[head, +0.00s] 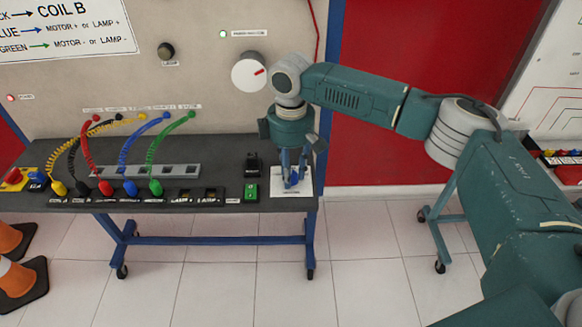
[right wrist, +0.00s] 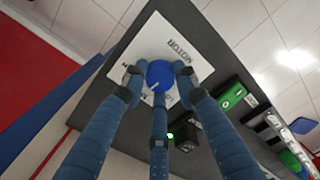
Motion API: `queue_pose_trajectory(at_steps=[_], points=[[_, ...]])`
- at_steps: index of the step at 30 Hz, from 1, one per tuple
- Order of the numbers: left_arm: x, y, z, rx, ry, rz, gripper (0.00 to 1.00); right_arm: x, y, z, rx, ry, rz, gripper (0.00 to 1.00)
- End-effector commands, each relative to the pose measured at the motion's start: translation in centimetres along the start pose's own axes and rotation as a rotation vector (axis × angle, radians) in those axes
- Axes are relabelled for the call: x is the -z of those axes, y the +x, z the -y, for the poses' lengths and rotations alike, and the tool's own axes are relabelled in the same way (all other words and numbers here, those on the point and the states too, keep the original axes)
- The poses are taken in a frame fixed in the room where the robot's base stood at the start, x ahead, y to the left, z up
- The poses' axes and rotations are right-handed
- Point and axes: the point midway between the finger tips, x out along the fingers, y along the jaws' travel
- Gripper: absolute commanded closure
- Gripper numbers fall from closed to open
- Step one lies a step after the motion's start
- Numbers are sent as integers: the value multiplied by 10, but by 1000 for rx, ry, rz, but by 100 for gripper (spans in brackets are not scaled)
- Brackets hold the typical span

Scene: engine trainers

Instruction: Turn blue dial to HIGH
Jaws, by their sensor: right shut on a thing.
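The blue dial (right wrist: 160,75) sits on a white plate (right wrist: 128,72) lettered "MOTOR" in the right wrist view. A light pointer line shows on its top. In the head view the dial (head: 292,178) is at the right end of the dark bench, mostly hidden by my fingers. My right gripper (head: 291,180) points down over it, and in the wrist view its blue fingers (right wrist: 160,84) are closed around the dial. The LOW and HIGH marks are too covered to read, so the setting cannot be told. My left gripper is not in view.
A green switch (head: 250,191) and a black block (head: 253,164) stand just left of the plate. Several colored cables and plugs (head: 130,188) fill the bench's left part. Orange cones (head: 20,275) stand at lower left.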

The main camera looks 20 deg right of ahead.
Motion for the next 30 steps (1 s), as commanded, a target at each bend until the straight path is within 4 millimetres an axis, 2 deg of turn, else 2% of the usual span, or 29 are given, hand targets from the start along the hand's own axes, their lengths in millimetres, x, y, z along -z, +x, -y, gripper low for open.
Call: queue_pose_trajectory(at_steps=[1, 15, 24, 30], points=[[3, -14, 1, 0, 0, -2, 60, 0, -6, 2, 5, 25, 2, 98], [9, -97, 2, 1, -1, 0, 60, -1, -8, 2, 6, 438, 4, 97], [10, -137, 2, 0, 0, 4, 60, 0, -5, 2, 4, 706, 4, 97], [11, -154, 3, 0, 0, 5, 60, 0, -4, 1, 2, 842, 3, 97]])
